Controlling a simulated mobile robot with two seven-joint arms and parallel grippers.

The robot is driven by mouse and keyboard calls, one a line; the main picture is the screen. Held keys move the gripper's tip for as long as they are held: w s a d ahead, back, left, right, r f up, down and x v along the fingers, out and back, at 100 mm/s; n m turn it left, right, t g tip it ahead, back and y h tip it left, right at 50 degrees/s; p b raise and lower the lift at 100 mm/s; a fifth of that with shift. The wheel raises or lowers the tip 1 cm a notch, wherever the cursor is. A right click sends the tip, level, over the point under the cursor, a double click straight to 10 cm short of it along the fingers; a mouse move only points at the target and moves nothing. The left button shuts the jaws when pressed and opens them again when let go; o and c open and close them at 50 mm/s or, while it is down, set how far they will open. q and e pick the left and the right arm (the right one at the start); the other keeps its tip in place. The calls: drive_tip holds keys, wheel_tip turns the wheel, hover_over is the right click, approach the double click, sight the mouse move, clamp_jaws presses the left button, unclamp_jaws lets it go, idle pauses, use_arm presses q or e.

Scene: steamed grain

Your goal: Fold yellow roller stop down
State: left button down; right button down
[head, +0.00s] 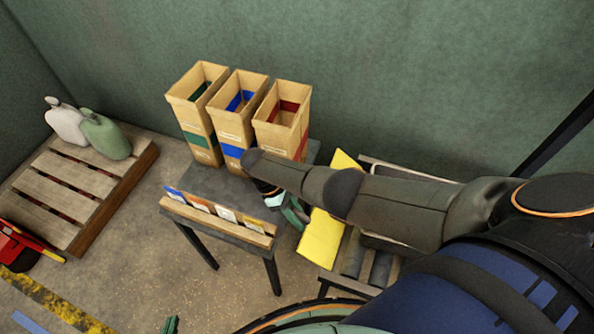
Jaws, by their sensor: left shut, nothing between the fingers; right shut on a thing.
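The yellow roller stop (322,237) is a flat yellow panel standing tilted at the left end of a roller conveyor (379,268). My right arm crosses in front of it and hides its middle; its upper corner shows above the arm. My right gripper (297,216) is at the left edge of the panel, shut on it, with its fingers partly hidden by the arm. My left gripper (170,325) just shows at the bottom edge, shut and empty, well away from the panel.
A small dark table (213,184) left of the conveyor bears several coloured cards along its front. Tall cardboard boxes (236,122) stand at its back. A wooden pallet (70,185) with two jugs (105,135) is at left. Floor between pallet and table is clear.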

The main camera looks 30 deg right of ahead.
drive_tip(key=shift+a, duration=0.1)
drive_tip(key=c, duration=1)
unclamp_jaws()
drive_tip(key=shift+w+r, duration=0.15)
drive_tip(key=shift+r, duration=0.2)
drive_tip(key=v, duration=1.1)
drive_tip(key=shift+w+a+r, duration=0.15)
drive_tip(key=shift+r, duration=0.15)
